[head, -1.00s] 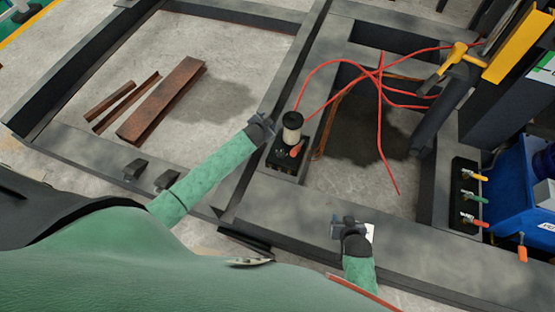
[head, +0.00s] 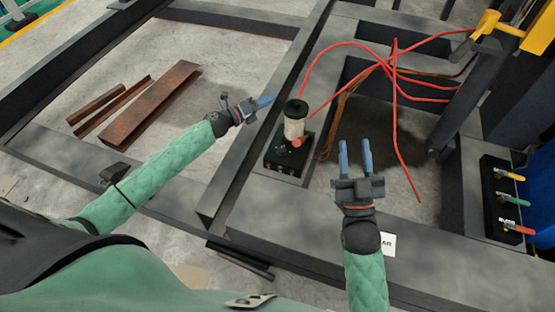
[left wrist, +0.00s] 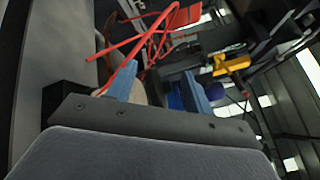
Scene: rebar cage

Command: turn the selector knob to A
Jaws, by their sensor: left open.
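A black box (head: 288,160) stands on the dark frame, with a white cylinder (head: 294,126) with a black cap and a red knob-like part (head: 297,142) at its front. No letter is readable on it, so I cannot tell the selector's setting. My left gripper (head: 266,101) is open and empty, just left of the cylinder and apart from it. In the left wrist view its blue fingers (left wrist: 158,90) show, with the pale cylinder partly hidden behind one of them. My right gripper (head: 355,149) is open and empty, right of the box, fingers pointing away from me.
Red hoses (head: 396,120) loop right of the box. A panel (head: 495,200) with yellow, green and red handles stands at the right. A yellow-handled part (head: 487,24) is at upper right. Rusty steel pieces (head: 150,105) lie on the floor at left. A white label (head: 388,244) is beside my right forearm.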

